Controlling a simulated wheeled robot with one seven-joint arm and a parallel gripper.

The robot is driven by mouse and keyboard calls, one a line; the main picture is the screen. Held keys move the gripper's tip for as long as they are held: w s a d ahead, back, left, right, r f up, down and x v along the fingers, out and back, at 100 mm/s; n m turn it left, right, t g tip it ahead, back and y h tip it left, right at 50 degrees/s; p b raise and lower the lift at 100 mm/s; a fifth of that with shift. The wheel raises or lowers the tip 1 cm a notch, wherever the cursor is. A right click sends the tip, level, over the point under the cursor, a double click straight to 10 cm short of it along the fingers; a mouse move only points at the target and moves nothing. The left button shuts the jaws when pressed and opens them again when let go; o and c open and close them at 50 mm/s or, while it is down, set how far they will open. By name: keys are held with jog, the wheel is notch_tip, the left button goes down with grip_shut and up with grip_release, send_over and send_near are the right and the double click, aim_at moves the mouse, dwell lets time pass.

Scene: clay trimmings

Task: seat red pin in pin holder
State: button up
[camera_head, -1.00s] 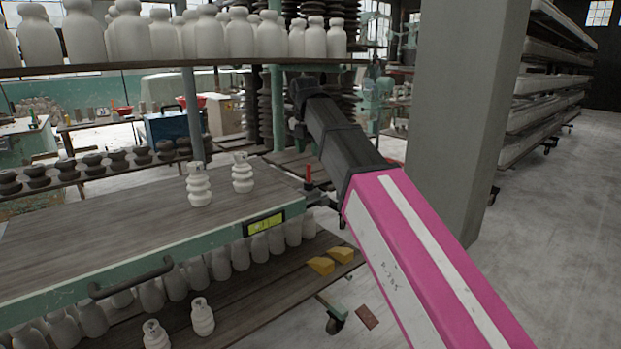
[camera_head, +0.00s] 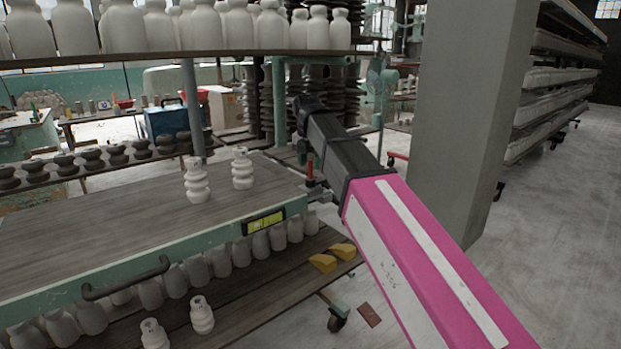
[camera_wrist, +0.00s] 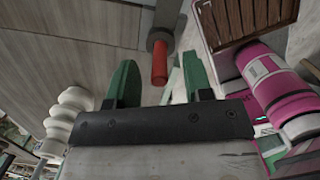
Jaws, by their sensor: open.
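The red pin (camera_head: 310,168) stands upright at the right corner of the wooden-topped cart, partly hidden by my arm. In the wrist view the red pin (camera_wrist: 160,65) points towards my gripper (camera_wrist: 159,60), with a grey collar (camera_wrist: 160,38) at its far end. My gripper's two green fingers are apart, one to each side of the pin. I cannot tell whether they touch it or how deep it lies between them. Which part is the pin holder is not clear to me.
The cart top (camera_head: 110,225) carries two white ribbed insulators (camera_head: 195,182). A lower shelf holds white bottle-like pieces and yellow wedges (camera_head: 322,262). A concrete pillar (camera_head: 465,130) rises right of my arm. A shelf (camera_head: 150,57) of white pieces hangs above.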

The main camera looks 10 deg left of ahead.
aim_at(311, 169)
jog(key=shift+w+f, duration=0.15)
jog(key=shift+f, duration=1.35)
grip_shut()
